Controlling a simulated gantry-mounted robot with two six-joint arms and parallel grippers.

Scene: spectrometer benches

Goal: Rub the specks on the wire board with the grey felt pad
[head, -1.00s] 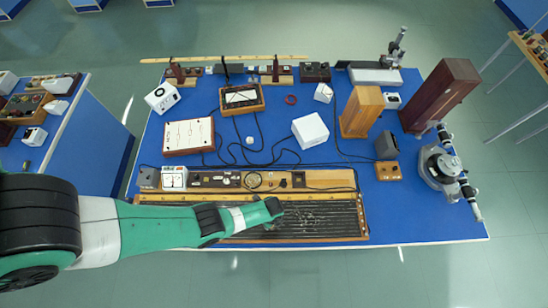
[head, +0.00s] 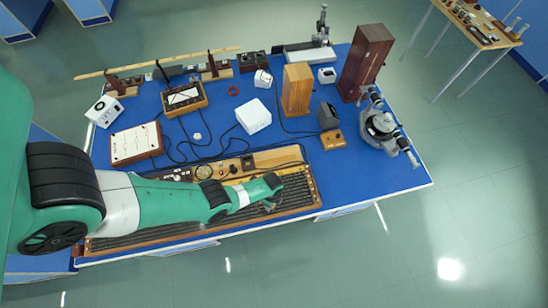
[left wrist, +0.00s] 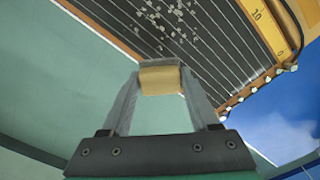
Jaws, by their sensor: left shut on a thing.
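The wire board (head: 300,193) is a long dark panel with parallel wires and a wooden frame along the bench's front edge. Pale grey specks (left wrist: 168,22) lie in a cluster across its wires in the left wrist view. My left gripper (head: 272,203) is over the right part of the board. In the left wrist view it (left wrist: 158,85) is shut on a small tan block (left wrist: 160,80) with a thin grey layer, the felt pad (left wrist: 159,62), at its far side. The specks lie beyond the pad; whether it touches the board I cannot tell. My right gripper is out of view.
My left arm hides much of the board's left. Behind stand a white box (head: 253,116), a wooden block (head: 297,90), a dark tall box (head: 365,62) and a grey instrument (head: 380,125). Black cables cross the bench. A yellow scale strip (left wrist: 270,25) edges the board.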

